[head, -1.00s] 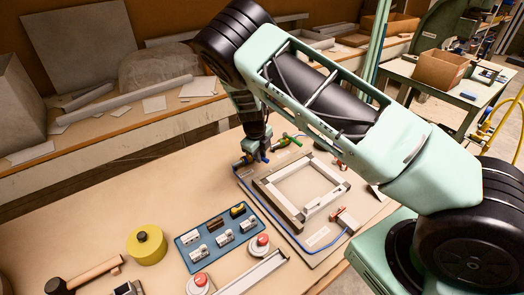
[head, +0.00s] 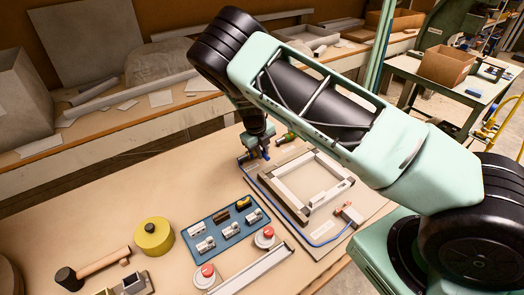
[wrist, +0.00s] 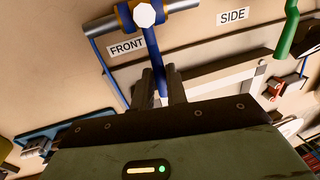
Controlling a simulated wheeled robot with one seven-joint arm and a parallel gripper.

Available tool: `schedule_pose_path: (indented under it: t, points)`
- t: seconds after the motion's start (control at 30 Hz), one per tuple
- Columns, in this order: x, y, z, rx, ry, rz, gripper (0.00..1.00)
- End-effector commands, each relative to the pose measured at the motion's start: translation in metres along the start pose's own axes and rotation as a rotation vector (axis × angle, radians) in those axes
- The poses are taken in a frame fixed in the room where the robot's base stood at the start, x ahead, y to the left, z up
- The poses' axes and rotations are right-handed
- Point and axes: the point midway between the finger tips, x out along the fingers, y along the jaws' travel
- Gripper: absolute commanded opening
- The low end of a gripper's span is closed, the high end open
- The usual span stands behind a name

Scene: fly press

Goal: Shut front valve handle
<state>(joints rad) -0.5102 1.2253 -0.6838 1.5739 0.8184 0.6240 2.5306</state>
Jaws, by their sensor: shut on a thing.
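The front valve's blue handle (wrist: 152,55) runs down from a hex nut (wrist: 145,15) in the wrist view. It stands roughly crosswise to the grey pipe (wrist: 101,26). The FRONT label (wrist: 127,46) lies just left of it. My gripper (wrist: 162,88) is shut on the handle's free end, one dark finger on each side. In the head view my gripper (head: 262,151) is at the board's far left corner, where a bit of the blue handle (head: 266,154) shows; the rest is partly hidden by the gripper.
A green handle (wrist: 287,35) stands right of the SIDE label (wrist: 232,16). A light square frame (head: 275,186) and red-handled clamp (head: 351,214) sit on the board. A blue tray (head: 198,247) and yellow cylinder (head: 153,238) are nearer.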

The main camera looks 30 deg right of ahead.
Motion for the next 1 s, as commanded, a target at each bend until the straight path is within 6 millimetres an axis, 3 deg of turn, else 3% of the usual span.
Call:
schedule_pose_path:
  t: [0.03, 0.07, 0.13, 0.43, 0.57, 0.77, 1.0]
  points:
    - [-0.001, 0.001, 0.002, 0.001, -0.004, 0.002, 0.00]
    - [-0.001, 0.001, 0.002, 0.001, -0.004, 0.002, 0.17]
    - [-0.001, 0.001, 0.002, 0.001, -0.004, 0.002, 0.37]
    - [-0.001, 0.001, 0.001, 0.000, -0.002, 0.001, 0.37]
    - [-0.011, 0.001, 0.001, -0.001, -0.003, 0.002, 0.37]
    - [-0.048, 0.002, 0.002, 0.000, -0.006, 0.002, 0.37]
    - [-0.105, 0.002, 0.002, -0.001, -0.007, 0.002, 0.37]
